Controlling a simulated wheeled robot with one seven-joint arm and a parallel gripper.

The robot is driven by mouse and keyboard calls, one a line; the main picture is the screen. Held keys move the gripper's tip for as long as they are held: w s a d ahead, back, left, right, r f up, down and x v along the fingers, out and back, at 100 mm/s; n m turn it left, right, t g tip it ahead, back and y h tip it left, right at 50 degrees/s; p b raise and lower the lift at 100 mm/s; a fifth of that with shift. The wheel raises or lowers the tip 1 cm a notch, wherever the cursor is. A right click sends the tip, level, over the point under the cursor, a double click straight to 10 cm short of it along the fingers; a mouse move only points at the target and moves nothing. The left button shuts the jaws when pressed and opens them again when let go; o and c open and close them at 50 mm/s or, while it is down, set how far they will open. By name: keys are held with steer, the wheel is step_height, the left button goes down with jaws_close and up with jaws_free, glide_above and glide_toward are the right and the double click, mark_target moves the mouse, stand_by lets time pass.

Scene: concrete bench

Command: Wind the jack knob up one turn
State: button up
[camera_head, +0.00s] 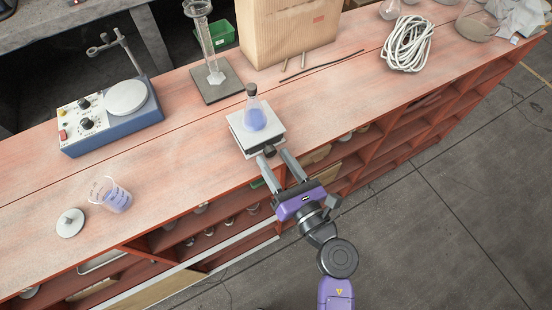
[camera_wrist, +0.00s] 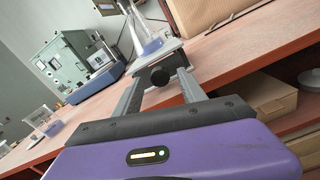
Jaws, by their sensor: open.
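The jack (camera_head: 238,133) is a small pale platform near the front edge of the bench. A stoppered flask (camera_head: 256,115) with blue liquid stands upright on it. The jack's black knob (camera_head: 269,151) faces the front edge, and it also shows in the wrist view (camera_wrist: 160,77). My gripper (camera_head: 275,157) is open, with its two grey fingers pointing at the jack. In the wrist view the knob appears between the fingertips, one finger on each side. I cannot tell whether either finger touches it. The jack's lower mechanism is mostly hidden.
A blue stirrer hotplate (camera_head: 110,120) and a beaker (camera_head: 114,197) stand to the left on the reddish bench. A stand with a glass cylinder (camera_head: 213,75) and a cardboard box (camera_head: 290,30) are behind the jack. Coiled white cable (camera_head: 407,45) lies right. Open shelves are below.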

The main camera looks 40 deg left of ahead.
steer(key=v, duration=0.7)
steer(key=shift+d+b, duration=0.25)
steer(key=shift+b, duration=0.2)
